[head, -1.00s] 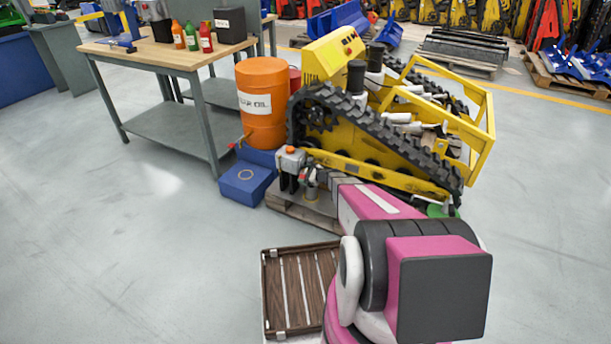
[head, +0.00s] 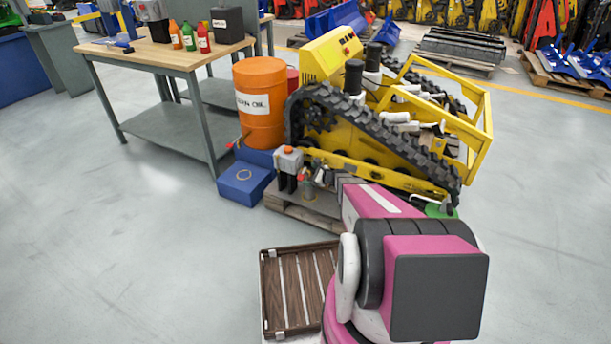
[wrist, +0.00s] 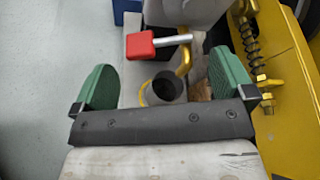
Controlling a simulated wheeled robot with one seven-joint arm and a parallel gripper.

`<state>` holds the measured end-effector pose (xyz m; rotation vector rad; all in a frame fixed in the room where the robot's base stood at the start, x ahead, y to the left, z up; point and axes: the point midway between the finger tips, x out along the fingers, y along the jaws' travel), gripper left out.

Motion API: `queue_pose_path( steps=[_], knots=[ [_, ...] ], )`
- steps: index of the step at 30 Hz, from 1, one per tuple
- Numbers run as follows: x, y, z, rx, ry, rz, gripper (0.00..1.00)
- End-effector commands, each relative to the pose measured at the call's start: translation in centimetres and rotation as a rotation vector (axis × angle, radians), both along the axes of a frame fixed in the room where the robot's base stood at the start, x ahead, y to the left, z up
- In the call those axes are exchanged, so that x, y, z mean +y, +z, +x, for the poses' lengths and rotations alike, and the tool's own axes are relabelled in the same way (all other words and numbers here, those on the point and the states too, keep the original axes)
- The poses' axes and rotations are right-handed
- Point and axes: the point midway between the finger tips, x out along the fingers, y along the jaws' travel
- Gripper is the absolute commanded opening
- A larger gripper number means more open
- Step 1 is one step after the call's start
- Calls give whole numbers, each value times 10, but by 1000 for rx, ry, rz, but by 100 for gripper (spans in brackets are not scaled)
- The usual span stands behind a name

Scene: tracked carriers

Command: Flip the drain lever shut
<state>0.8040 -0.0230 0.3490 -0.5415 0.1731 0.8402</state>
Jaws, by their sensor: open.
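The drain lever has a red grip (wrist: 141,45) on a short silver rod, which points left from a bent yellow pipe (wrist: 185,60) in the wrist view. A dark round cup or opening (wrist: 167,86) lies below the pipe. My gripper (wrist: 165,77) is open, with one green finger on the left and one on the right. The lever shows between and beyond the fingers, and neither is seen touching it.
The yellow tracked carrier (head: 375,140) stands close on the right, its spring (wrist: 249,50) near the right finger. An orange drum (head: 261,115), a blue box (head: 243,184) and a workbench (head: 165,55) stand to the left. A pallet (head: 300,212) lies beneath. Floor at front left is clear.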

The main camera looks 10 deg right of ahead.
Motion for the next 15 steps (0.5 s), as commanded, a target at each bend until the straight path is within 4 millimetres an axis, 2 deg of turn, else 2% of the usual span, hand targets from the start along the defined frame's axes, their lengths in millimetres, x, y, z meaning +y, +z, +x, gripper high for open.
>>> queue_pose_path(
  steps=[1, 6, 15],
  knots=[
    [-7, 5, -10, 1, -2, 0, 100],
    [-26, 15, -27, 1, -2, 0, 100],
    [-38, 20, -39, 1, 0, -1, 100]
  ],
)
